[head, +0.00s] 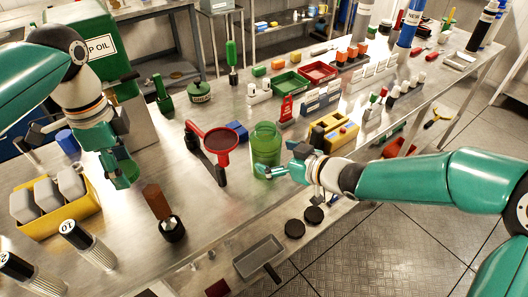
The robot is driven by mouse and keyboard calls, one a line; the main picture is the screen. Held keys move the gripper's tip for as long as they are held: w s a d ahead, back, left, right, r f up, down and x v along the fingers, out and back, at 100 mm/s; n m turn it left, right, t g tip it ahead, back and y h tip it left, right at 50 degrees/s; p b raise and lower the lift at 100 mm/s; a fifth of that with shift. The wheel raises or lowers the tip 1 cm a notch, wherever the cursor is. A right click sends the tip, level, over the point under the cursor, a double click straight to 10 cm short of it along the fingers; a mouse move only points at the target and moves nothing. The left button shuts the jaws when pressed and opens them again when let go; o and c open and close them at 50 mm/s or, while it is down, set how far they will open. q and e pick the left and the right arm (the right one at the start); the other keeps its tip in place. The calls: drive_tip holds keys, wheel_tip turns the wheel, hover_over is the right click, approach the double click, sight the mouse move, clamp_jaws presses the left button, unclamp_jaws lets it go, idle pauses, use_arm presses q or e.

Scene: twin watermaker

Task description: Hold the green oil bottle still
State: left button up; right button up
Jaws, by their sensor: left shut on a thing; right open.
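The green oil bottle (265,146) is see-through and stands upright on the steel bench, in the middle of the head view. My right gripper (289,168) is open at the bottle's lower right side. I cannot tell whether its fingers touch the bottle. My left gripper (122,172) is over the left part of the bench, well apart from the bottle. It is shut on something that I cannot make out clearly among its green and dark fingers.
A yellow caddy (52,224) with grey containers is at the lower left. A yellow holder (333,132) stands right of the bottle. Black discs (295,228) and a grey tray (259,257) lie in front.

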drive_tip(key=x, duration=0.4)
drive_tip(key=shift+d, duration=0.1)
drive_tip(key=shift+c, duration=0.2)
drive_tip(key=c, duration=1.6)
drive_tip(key=shift+r, duration=0.1)
use_arm(q)
drive_tip(key=shift+r, duration=0.15)
use_arm(e)
drive_tip(key=shift+r, duration=0.5)
use_arm(q)
wheel_tip(320, 180, up, 10)
drive_tip(key=p, duration=1)
use_arm(e)
wheel_tip(320, 180, up, 19)
drive_tip(key=shift+f, duration=0.15)
